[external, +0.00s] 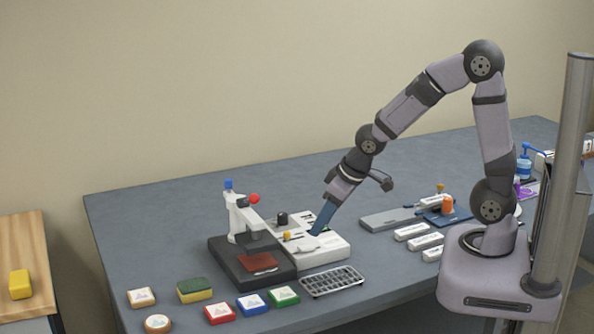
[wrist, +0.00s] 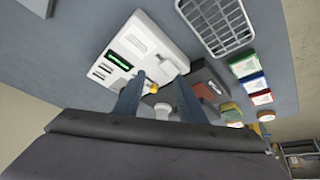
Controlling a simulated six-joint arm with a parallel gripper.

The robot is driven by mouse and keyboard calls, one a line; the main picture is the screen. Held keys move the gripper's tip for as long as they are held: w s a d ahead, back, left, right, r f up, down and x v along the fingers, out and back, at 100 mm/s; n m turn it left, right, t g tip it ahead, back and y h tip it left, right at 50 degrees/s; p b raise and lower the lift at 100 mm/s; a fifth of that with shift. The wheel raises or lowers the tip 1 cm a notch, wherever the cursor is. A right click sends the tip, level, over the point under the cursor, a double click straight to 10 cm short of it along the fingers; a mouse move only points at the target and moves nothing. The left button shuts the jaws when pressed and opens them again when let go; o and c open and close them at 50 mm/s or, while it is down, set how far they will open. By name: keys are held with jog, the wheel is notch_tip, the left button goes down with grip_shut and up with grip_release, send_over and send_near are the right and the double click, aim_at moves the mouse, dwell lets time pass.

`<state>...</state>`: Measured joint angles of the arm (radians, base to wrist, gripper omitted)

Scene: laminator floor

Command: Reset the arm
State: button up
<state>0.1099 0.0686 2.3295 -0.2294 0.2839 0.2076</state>
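My arm reaches out from its base at the right side of the table and bends down toward the middle. My gripper (external: 317,228) has blue fingers and points down over the white machine (external: 328,252). In the wrist view the two fingers of my gripper (wrist: 160,82) stand apart, with nothing held between them. A small yellow knob (wrist: 153,88) of the machine shows between the fingers, behind them. I cannot tell whether the fingertips touch the machine's top.
A black press with a red plate (external: 258,262) adjoins the machine at left. A metal rack (external: 332,281) lies in front. Coloured blocks (external: 252,304) line the front edge. White labelled blocks (external: 411,231) and a grey device (external: 392,219) lie at right. The table's back left is clear.

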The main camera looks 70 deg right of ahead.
jog(key=s+a+f+g, duration=0.1)
jog(key=s+a, duration=0.1)
jog(key=s, duration=0.3)
jog(key=s+a+f+g+y, duration=0.1)
jog(key=s+a+g, duration=0.1)
jog(key=s, duration=0.4)
jog(key=s+a+f+n+g, duration=0.1)
jog(key=s+a+g, duration=0.1)
jog(key=s, duration=0.4)
jog(key=shift+s+f, duration=0.25)
